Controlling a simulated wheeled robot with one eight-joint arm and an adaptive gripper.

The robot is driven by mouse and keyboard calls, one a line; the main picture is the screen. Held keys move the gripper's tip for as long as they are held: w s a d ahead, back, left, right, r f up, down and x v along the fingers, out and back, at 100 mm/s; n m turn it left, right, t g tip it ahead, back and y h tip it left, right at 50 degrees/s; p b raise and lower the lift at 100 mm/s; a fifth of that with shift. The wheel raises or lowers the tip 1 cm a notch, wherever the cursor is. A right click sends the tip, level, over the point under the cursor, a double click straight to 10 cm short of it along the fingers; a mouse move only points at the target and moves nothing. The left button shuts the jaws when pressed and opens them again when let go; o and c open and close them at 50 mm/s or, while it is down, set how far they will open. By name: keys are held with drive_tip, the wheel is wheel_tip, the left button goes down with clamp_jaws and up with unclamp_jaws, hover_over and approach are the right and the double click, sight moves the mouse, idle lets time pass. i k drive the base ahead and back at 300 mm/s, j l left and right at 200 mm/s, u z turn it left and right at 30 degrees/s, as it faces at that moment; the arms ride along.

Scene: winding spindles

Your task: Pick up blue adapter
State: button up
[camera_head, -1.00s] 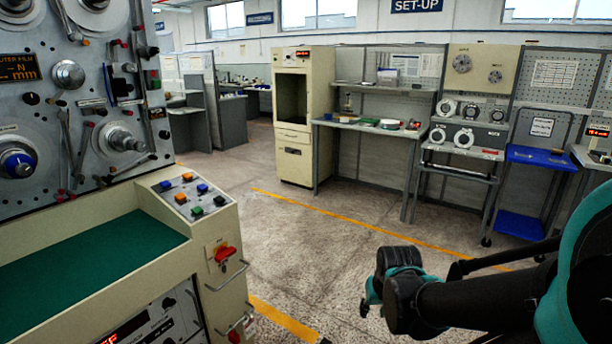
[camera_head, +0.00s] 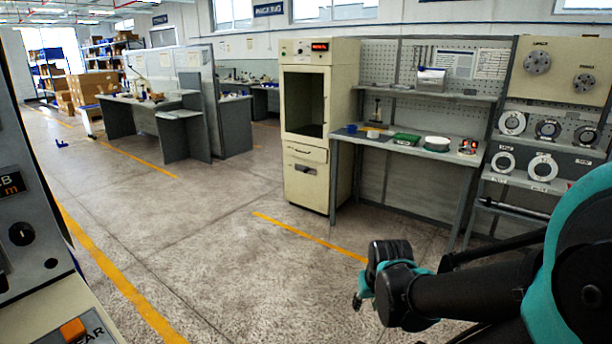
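I cannot make out the blue adapter for certain. A small blue item (camera_head: 351,129) lies at the left end of the grey workbench (camera_head: 455,158), too small to identify. My arm reaches in from the right edge, folded low over the floor and well apart from the bench. The end of my gripper (camera_head: 360,300) points down and away, mostly hidden behind the wrist. I cannot see its fingers clearly, nor anything held in it.
A cream cabinet (camera_head: 305,165) stands left of the workbench. A green tray (camera_head: 405,139) and a white round item (camera_head: 437,144) lie on the bench. A machine (camera_head: 28,230) is close at the left edge. The floor (camera_head: 215,240) between is clear.

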sight(351, 129)
drive_tip(key=i, duration=2.45)
